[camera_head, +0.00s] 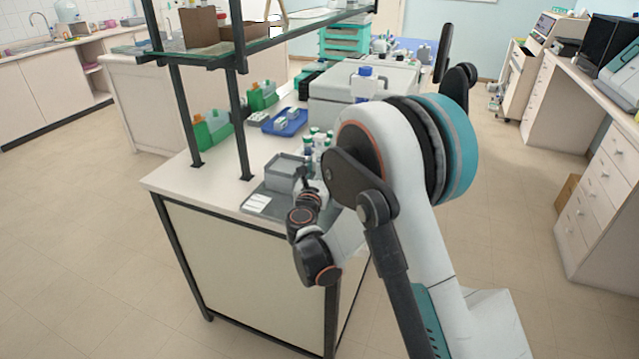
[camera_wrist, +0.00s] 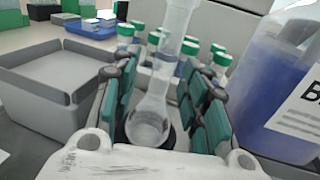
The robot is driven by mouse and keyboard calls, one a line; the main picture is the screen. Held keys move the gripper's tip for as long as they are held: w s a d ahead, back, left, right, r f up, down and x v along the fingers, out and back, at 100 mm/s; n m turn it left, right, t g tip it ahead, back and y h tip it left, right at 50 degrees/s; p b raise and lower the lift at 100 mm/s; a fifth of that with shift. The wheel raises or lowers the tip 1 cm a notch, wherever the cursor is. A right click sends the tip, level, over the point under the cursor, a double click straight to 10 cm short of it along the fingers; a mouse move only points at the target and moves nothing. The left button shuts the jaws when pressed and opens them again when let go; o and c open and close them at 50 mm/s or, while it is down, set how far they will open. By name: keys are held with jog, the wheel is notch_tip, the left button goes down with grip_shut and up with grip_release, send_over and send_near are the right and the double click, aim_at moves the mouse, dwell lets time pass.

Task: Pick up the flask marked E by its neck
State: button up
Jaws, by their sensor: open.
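A clear glass flask (camera_wrist: 150,118) with a round lower body and a tall neck stands upright in the wrist view. My gripper (camera_wrist: 162,92) is open, with its teal-padded fingers on either side of the flask. I cannot tell whether either pad touches the glass. No letter E can be read on the flask from here. In the head view my gripper (camera_head: 308,187) is low over the front of the bench, largely hidden by my arm, and the flask cannot be made out there.
A grey open box (camera_wrist: 50,95) stands left of the gripper. Several green-capped bottles (camera_wrist: 190,48) stand behind the flask. A large bottle of blue liquid (camera_wrist: 275,85) with a white label is close on the right. A blue tray (camera_head: 286,123) and a shelf frame (camera_head: 238,120) are farther back.

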jog(key=shift+w, duration=0.35)
jog(key=shift+c, duration=0.2)
grip_shut()
jog(key=shift+r, duration=0.15)
